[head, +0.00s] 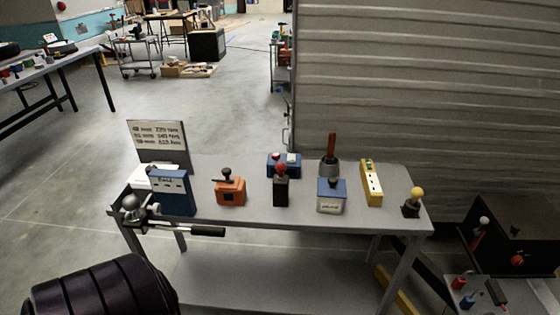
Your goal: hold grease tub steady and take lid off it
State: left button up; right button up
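A small squarish tub (331,204) with a pale label stands near the front edge of the grey workbench, right of its middle. Neither of my grippers is in view.
On the workbench (240,216), an orange box (230,192) and a red-knobbed black block (281,190) stand left of the tub. A yellow block (371,182) stands right. A corrugated wall (430,90) rises behind.

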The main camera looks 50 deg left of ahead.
aim_at(323, 205)
jog(key=u, duration=1.05)
